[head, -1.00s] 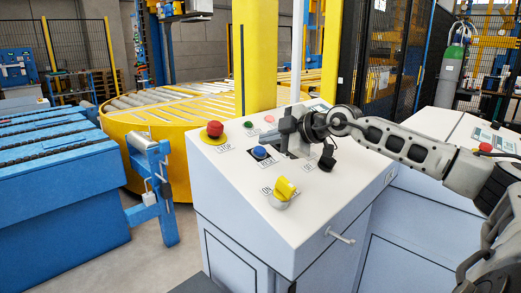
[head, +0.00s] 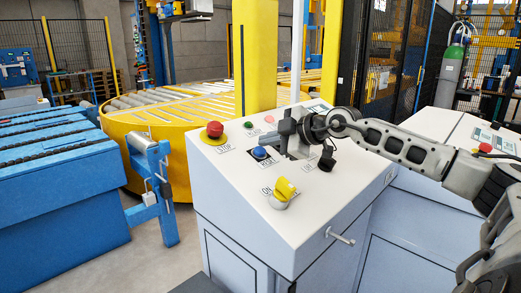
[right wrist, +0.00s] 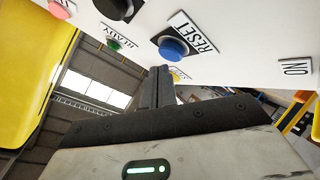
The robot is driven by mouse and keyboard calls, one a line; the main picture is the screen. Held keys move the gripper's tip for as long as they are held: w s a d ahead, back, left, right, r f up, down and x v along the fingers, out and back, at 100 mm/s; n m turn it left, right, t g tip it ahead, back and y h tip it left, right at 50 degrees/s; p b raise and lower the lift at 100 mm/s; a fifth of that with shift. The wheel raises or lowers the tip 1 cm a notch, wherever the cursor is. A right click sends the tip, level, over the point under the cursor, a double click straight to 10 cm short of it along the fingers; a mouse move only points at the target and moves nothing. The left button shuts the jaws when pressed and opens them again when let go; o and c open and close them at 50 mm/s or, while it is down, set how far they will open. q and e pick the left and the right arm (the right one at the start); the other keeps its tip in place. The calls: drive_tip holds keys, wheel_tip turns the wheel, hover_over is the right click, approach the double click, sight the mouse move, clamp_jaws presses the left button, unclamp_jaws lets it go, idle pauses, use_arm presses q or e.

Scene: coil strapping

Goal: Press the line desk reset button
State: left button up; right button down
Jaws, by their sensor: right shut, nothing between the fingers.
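The blue reset button (head: 260,152) sits on the sloping white top of the line desk (head: 235,178), with a RESET label beside it. In the right wrist view the blue button (right wrist: 173,48) shows close by the fingertips. My right gripper (head: 284,132) is over the desk, just right of the button in the head view. It is shut with nothing held; its fingers also show in the right wrist view (right wrist: 158,82). I cannot tell any contact with the button; they look slightly apart. My left gripper is not in view.
A red stop button (head: 214,130), a green button (head: 248,125) and a yellow rotary switch (head: 284,190) share the desk top. A yellow post (head: 255,55) stands behind. A blue conveyor (head: 60,165) is at left, and a second white desk (head: 455,125) at right.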

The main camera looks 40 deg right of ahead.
drive_tip(key=shift+w+f, duration=0.1)
drive_tip(key=shift+f, duration=0.2)
drive_tip(key=shift+w+f, duration=0.15)
drive_tip(key=shift+f, duration=0.4)
idle(0.9)
drive_tip(key=shift+s+r, duration=0.3)
drive_tip(key=shift+r, duration=0.55)
drive_tip(key=shift+s+d+r+b, duration=0.1)
drive_tip(key=shift+s+r+b, duration=0.15)
drive_tip(key=shift+r, duration=0.55)
drive_tip(key=shift+s+a+r+b, duration=0.1)
drive_tip(key=shift+s+r, duration=0.3)
drive_tip(key=shift+r, duration=0.4)
drive_tip(key=shift+s+d+r+b, duration=0.1)
drive_tip(key=shift+s+r+b, duration=0.15)
drive_tip(key=shift+r, duration=0.55)
